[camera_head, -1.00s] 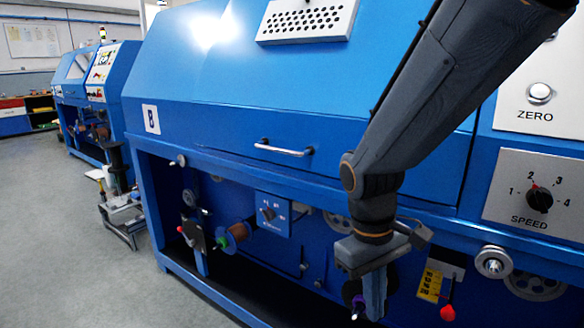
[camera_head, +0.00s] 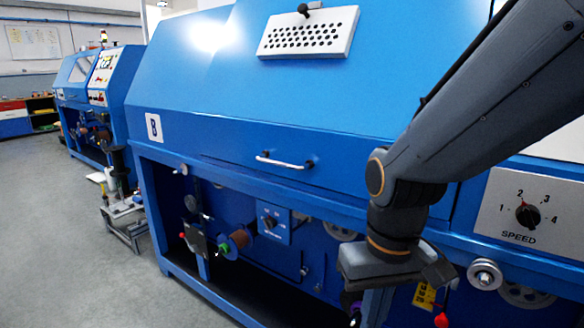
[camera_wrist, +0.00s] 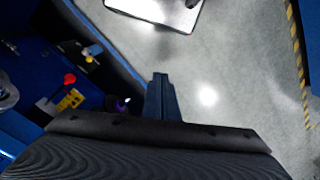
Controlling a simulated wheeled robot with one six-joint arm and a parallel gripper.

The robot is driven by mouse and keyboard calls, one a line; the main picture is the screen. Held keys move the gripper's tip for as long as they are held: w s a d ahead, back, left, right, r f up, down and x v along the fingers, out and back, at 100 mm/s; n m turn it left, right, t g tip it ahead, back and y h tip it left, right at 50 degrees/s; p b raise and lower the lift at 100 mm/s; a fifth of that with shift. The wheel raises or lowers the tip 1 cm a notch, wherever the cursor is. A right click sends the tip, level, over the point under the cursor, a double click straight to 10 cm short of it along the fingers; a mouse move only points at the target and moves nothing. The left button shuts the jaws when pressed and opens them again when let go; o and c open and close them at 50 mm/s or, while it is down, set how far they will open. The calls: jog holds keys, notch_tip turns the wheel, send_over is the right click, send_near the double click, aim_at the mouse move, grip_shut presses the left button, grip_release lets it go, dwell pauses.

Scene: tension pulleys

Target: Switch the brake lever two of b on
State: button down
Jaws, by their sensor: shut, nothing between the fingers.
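Machine B (camera_head: 200,150) is the blue cabinet with a "B" label (camera_head: 154,127). A lever with a red knob (camera_head: 441,320) hangs beside a yellow scale plate (camera_head: 424,295) at the lower right. The red knob (camera_wrist: 70,79) and the yellow plate (camera_wrist: 71,99) also show left of my fingers in the wrist view. I cannot tell from markings which brake lever number this is. My gripper (camera_head: 374,310) points down just left of this lever, shut and empty. Its fingertips (camera_wrist: 160,78) lie over the floor in the wrist view, apart from the lever.
A purple-and-black spool (camera_head: 354,310) is close beside my fingers. A metal pulley (camera_head: 485,274) and the speed dial (camera_head: 528,214) are to the right. Another red knob (camera_head: 182,236) is at the left bay. Grey floor (camera_head: 80,240) is open at left.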

jog(key=d+r+m+p, duration=0.1)
jog(key=d+r+p, duration=0.5)
jog(key=p, duration=0.4)
jog(key=shift+s+m+p, duration=0.25)
jog(key=shift+m+p, duration=0.1)
jog(key=shift+m, duration=0.05)
jog(key=c, duration=2.5)
grip_release()
jog(key=shift+d+r, duration=0.2)
jog(key=o, duration=0.8)
jog(key=shift+d, duration=0.1)
jog(key=shift+c, duration=0.2)
jog(key=shift+f, duration=0.1)
